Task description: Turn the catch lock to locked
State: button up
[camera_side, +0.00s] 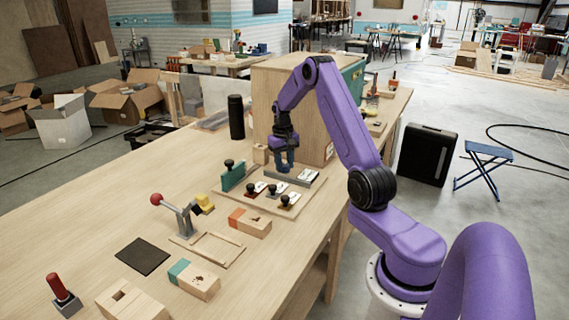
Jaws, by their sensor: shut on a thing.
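A wooden board (309,198) with several small catches lies on the workbench. The catches have black knobs (271,190) and red, yellow or pale plates. A green upright block with a black knob (233,175) stands at the board's left, and a grey bar (291,180) runs along its back right. My gripper (284,168) points down over the back of the board, its fingers closed on a small part there. The fingers hide that part, so I cannot tell its shape or how far it is turned. Which catch is the lock is too small to tell.
A large wooden box (290,95) stands close behind my gripper, with a black cylinder (236,117) to its left. A red-knobbed lever clamp (180,214) and wooden blocks (251,222) lie in front.

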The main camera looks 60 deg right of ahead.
jog(key=m, duration=0.4)
jog(key=shift+m, duration=0.4)
jog(key=shift+r, duration=0.1)
jog(key=o, duration=1)
jog(key=shift+o, duration=0.2)
notch_tip(320, 180, up, 17)
jog(key=shift+w+a+r, duration=0.15)
jog(key=shift+w+a, duration=0.05)
jog(key=shift+w, duration=0.2)
